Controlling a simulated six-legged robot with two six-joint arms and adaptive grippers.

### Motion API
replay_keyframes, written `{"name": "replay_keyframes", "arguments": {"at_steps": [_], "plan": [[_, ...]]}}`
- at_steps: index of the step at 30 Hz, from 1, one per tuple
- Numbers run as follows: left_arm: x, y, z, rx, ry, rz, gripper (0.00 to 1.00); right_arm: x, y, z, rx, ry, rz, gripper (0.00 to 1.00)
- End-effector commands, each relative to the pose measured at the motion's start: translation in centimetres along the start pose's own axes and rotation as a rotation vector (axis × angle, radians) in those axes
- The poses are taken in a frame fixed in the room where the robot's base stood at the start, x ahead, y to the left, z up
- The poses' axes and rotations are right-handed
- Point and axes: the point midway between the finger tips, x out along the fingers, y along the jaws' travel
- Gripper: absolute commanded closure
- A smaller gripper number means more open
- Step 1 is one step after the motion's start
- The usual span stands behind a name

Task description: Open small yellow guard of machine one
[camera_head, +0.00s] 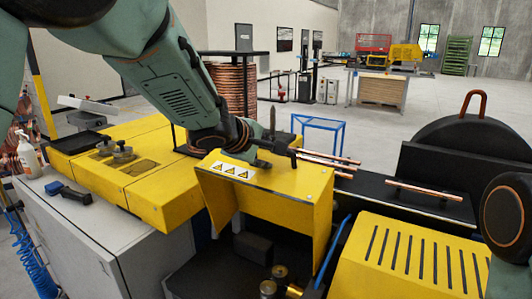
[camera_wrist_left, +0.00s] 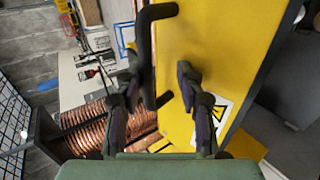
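The small yellow guard (camera_head: 285,191) is in the middle of the head view. It has a label with warning triangles (camera_head: 232,171) and hangs over a dark machine interior. In the left wrist view the guard (camera_wrist_left: 216,40) fills the upper middle, with part of a warning label (camera_wrist_left: 217,108). A black bent handle (camera_wrist_left: 148,60) stands at its edge. My left gripper (camera_head: 268,147) is at the top of the guard. In the wrist view its fingers (camera_wrist_left: 157,90) are apart, with the handle between them, closer to the left finger. My right gripper is out of view.
Copper tubes (camera_head: 330,160) lie behind the guard, and another tube (camera_head: 425,189) lies on the black rail to the right. A slotted yellow cover (camera_head: 405,262) is at front right. A spray bottle (camera_head: 28,155) stands at left. A copper coil (camera_head: 232,88) stands behind.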

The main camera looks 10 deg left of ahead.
Motion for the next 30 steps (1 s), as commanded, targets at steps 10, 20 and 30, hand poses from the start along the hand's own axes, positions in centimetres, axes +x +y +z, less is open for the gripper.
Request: {"name": "replay_keyframes", "arguments": {"at_steps": [10,20,30], "plan": [[-3.4,-0.1,0.0,-0.002,0.001,-0.003,0.65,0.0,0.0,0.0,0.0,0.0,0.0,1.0],[-9.4,0.0,0.0,-0.002,0.0,0.001,0.65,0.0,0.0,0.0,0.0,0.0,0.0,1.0],[-11.9,0.0,0.0,0.0,0.0,-0.001,0.65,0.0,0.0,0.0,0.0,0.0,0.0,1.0]]}}
